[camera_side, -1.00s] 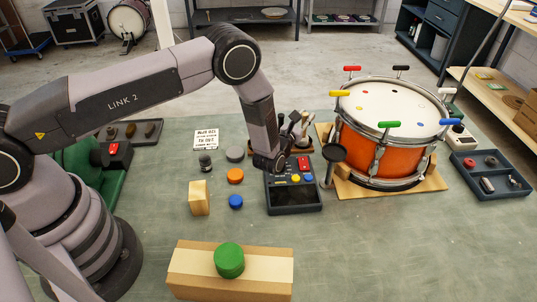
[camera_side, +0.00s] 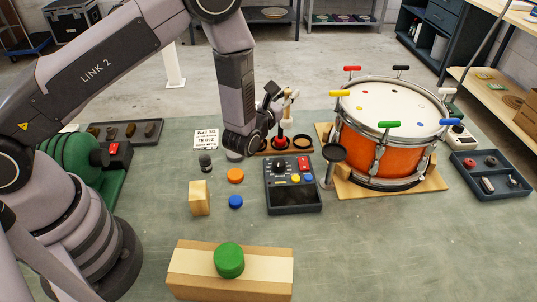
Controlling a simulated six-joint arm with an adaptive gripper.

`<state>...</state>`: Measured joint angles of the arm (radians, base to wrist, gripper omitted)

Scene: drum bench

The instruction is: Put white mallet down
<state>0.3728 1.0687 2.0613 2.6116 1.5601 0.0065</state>
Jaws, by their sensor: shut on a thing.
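A slim pale mallet (camera_side: 287,104), which I take as the white mallet, stands roughly upright at the back of the bench, left of the drum. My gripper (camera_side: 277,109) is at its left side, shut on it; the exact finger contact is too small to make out. The mallet's lower end is close above a red-based spot on a low brown rack (camera_side: 264,152). I cannot tell whether it touches the rack.
The orange drum (camera_side: 365,148) with coloured rim clips stands right of the rack. Several small pucks and a wooden block (camera_side: 199,198) lie left. The front right bench is clear.

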